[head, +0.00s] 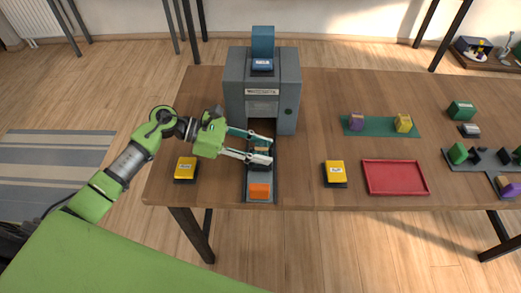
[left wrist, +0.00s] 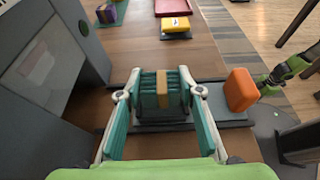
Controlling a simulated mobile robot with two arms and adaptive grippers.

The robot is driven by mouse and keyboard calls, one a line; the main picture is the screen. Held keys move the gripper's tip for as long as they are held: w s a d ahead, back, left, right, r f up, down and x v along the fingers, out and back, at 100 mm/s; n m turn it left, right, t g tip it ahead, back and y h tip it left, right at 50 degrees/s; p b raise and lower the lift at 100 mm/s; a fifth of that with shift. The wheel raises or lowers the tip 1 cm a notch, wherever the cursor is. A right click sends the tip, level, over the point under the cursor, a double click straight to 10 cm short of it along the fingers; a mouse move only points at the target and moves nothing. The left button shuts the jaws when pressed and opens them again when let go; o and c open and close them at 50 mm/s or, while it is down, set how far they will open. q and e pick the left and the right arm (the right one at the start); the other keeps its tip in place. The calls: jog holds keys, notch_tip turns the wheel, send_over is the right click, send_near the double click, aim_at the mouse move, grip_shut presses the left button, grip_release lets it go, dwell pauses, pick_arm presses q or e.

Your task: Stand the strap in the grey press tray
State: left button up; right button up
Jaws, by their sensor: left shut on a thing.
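The strap appears as a dark piece with a tan band (left wrist: 162,88) between my left fingers in the left wrist view. In the head view only a small tan and dark part of it (head: 261,149) shows between the fingers. My left gripper (head: 262,151) is shut on it, over the grey press tray (head: 248,188) in front of the press. The held piece looks upright; whether it touches the tray is hard to tell. An orange block (head: 260,191) sits at the tray's front end, and shows at right in the left wrist view (left wrist: 241,90). My right gripper is not seen.
The grey press (head: 235,97) stands right behind the tray, its opening facing it. Yellow-topped boxes stand left (head: 186,168) and right (head: 335,172) of the tray. A red tray (head: 395,178) and a green mat (head: 381,131) lie farther right. The table's front edge is close.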

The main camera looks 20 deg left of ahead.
pick_arm(q)
jog(key=shift+f, duration=0.6)
jog(key=shift+f, duration=0.2)
jog(key=o, duration=1)
jog(key=shift+r, duration=0.1)
jog(key=shift+o, duration=0.5)
